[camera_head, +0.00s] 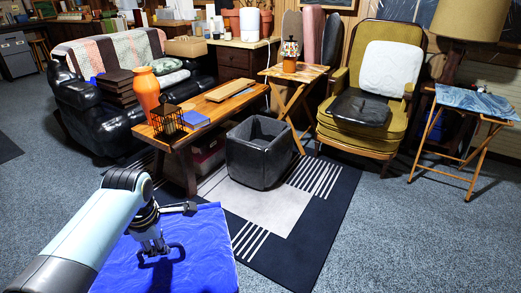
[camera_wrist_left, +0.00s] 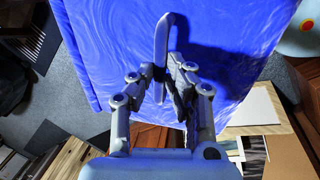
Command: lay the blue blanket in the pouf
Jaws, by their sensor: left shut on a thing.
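The blue blanket (camera_head: 205,250) shows as a flat, bright blue slab at the bottom of the head view, with its lower part cut off by the frame. It also fills the top of the left wrist view (camera_wrist_left: 120,40). My left gripper (camera_head: 160,250) is over the blanket, shut on a curved handle-like piece at its surface, which stands between the fingers (camera_wrist_left: 162,80). The pouf (camera_head: 258,168) is a dark grey, open-topped box on the rug, beyond the blanket and to its right. Its opening faces up and looks empty. My right gripper is not in view.
A wooden bench (camera_head: 215,107) with an orange vase (camera_head: 146,90), a wire basket and a blue book stands left of the pouf. A folding table (camera_head: 293,72) and an olive armchair (camera_head: 372,135) stand behind it. The rug (camera_head: 300,235) in front is bare.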

